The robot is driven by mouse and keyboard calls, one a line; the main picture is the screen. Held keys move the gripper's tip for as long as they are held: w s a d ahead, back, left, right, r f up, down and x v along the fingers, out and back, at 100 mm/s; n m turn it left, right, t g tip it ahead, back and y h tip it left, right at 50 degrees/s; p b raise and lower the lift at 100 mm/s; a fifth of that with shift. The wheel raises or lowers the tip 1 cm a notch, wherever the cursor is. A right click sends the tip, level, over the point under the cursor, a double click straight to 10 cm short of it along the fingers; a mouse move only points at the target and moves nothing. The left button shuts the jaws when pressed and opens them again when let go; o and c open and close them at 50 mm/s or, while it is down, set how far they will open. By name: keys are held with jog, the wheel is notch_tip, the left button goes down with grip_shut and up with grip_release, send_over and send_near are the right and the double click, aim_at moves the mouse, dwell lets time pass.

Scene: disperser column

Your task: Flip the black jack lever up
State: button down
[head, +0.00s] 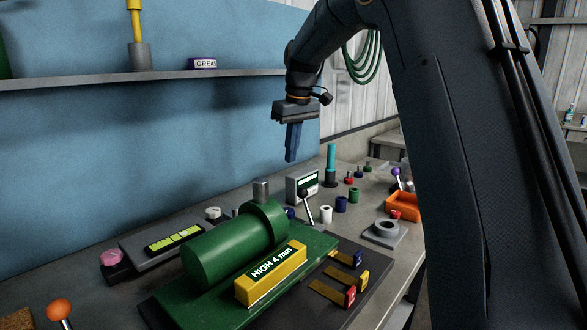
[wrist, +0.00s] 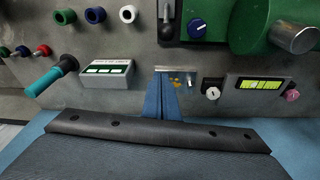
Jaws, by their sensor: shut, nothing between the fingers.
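The black jack lever (head: 303,194) has a dark round knob on a thin pale rod, standing at a slight tilt beside the green cylinder. In the wrist view a black knob on a pale rod (wrist: 166,31) shows at the top middle, next to a blue dial. My gripper (head: 291,158) is shut and empty, its blue fingers pointing down, above the bench. In the head view it hangs above and slightly left of the lever knob. In the wrist view its fingertips (wrist: 168,75) show below the knob, apart from it. The lever's pivot is not clear.
The green cylinder (head: 218,252) with a yellow "HIGH 4 mm" block (head: 271,274) stands in front of the lever. An orange tray (head: 403,206) lies right. A shelf (head: 150,76) runs along the blue wall.

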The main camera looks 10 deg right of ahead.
aim_at(307, 207)
notch_tip(307, 207, down, 9)
jog(key=s+d+p, duration=0.1)
jog(key=p, duration=0.2)
jog(key=shift+s+r, duration=0.2)
jog(key=shift+s, duration=0.2)
jog(key=shift+s+d, duration=0.1)
jog(key=shift+d, duration=0.05)
